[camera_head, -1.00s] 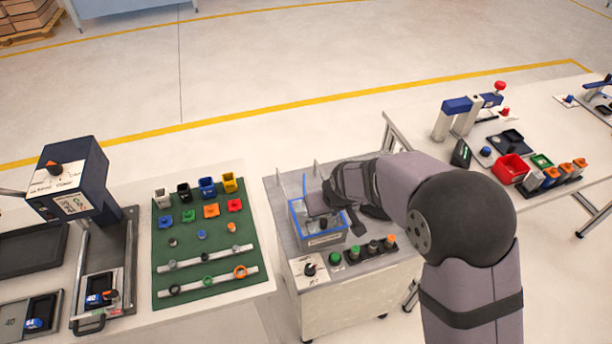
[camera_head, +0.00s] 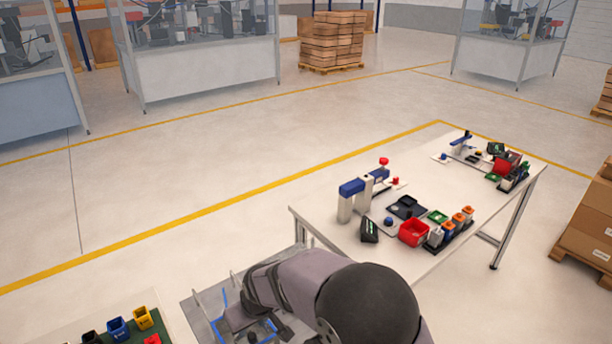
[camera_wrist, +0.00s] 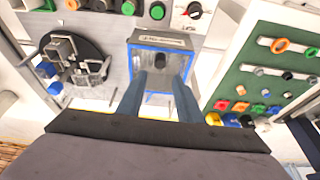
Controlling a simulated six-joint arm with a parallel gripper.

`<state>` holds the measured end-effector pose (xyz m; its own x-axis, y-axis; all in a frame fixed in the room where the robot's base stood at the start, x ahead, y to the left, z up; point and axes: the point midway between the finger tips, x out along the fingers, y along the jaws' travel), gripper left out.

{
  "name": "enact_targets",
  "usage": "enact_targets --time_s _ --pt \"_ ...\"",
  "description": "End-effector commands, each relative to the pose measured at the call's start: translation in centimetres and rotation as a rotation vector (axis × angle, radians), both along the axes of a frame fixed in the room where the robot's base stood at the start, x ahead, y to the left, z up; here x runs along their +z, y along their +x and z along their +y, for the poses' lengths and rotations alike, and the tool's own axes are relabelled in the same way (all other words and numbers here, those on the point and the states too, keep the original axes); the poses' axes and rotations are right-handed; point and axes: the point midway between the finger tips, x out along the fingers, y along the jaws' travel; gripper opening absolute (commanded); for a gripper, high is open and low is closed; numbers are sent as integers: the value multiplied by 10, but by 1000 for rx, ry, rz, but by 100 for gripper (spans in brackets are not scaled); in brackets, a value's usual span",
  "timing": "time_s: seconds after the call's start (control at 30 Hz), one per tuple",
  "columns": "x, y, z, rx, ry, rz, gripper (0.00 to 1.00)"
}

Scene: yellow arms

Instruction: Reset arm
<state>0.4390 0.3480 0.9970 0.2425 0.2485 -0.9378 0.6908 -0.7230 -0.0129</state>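My gripper (camera_wrist: 160,80) is seen in the wrist view with its two blue-grey fingers apart and nothing held between them. Its fingertips point into or over the blue-rimmed box (camera_wrist: 135,70) on the grey station. A small dark round part (camera_wrist: 160,61) shows in the box, beyond the fingertips. In the head view my arm reaches down to the same blue-rimmed box (camera_head: 217,325) at the bottom edge. The fingertips are not clear there, so I cannot tell how deep they are.
A round black fixture (camera_wrist: 72,62) and several buttons (camera_wrist: 128,8) lie around the box. A green board (camera_wrist: 270,75) with coloured parts lies on one side. In the head view, a white table (camera_head: 325,215) with a press and a red bin (camera_head: 413,233) stands to the right.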

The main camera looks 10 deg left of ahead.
Motion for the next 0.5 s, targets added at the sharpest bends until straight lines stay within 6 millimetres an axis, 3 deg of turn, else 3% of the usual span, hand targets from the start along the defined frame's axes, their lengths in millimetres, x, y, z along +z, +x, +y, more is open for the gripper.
enact_targets --time_s 0.17,0.3,0.37,0.5 --pt "-30 -44 -40 -17 -115 134 33" --pt "-51 -96 -88 -26 -236 262 33" --pt "-50 -120 -113 -33 -283 311 33" --pt "-34 -161 -180 -113 -355 411 33"
